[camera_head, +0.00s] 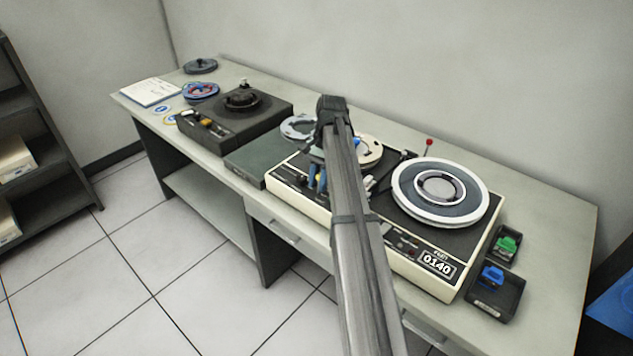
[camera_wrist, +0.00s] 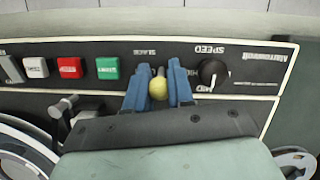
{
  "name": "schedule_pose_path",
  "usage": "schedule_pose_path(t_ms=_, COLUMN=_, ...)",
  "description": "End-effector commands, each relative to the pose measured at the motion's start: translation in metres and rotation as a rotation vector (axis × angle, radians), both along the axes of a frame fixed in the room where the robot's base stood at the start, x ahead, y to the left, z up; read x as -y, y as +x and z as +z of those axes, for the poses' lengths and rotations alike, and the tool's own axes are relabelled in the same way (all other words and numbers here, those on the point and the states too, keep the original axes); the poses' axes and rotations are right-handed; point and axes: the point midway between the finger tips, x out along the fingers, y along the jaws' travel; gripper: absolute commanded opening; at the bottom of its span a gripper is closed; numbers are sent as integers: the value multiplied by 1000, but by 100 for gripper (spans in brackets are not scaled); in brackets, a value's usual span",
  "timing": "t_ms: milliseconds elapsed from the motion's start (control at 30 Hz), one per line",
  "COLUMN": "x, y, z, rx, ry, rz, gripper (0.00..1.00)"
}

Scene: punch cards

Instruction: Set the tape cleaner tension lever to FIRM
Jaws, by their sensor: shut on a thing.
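The tension lever, with a yellow ball knob (camera_wrist: 158,90), stands on the dark front panel of the cream-edged tape machine (camera_head: 268,181). My gripper (camera_wrist: 158,73) has its two blue fingers on either side of the lever and is shut on it. In the wrist view the panel appears upside down, and SLACK is printed at the lever's far end. Any FIRM mark is hidden by my gripper. In the head view my gripper (camera_head: 318,178) is at the machine's left front, and my arm covers much of the panel.
A black SPEED knob (camera_wrist: 212,72) is close beside my fingers; green (camera_wrist: 108,68), red (camera_wrist: 70,68) and white (camera_wrist: 36,68) buttons lie on the other side. A large reel (camera_head: 405,205) sits on the machine's right. A red-knobbed lever (camera_head: 429,143) stands behind. Small trays (camera_head: 505,308) are at right.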

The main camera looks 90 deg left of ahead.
Motion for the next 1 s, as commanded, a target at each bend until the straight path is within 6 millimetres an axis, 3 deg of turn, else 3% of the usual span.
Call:
schedule_pose_path(t_ms=400, x=-2, y=1, z=-1, rx=-40, ry=-37, rz=0, gripper=0)
schedule_pose_path(t_ms=433, x=-2, y=1, z=0, rx=-40, ry=-37, rz=0, gripper=23)
schedule_pose_path(t_ms=667, x=-2, y=1, z=0, rx=-38, ry=-37, rz=0, gripper=45)
schedule_pose_path(t_ms=1000, x=-3, y=2, z=2, rx=-38, ry=-37, rz=0, gripper=45)
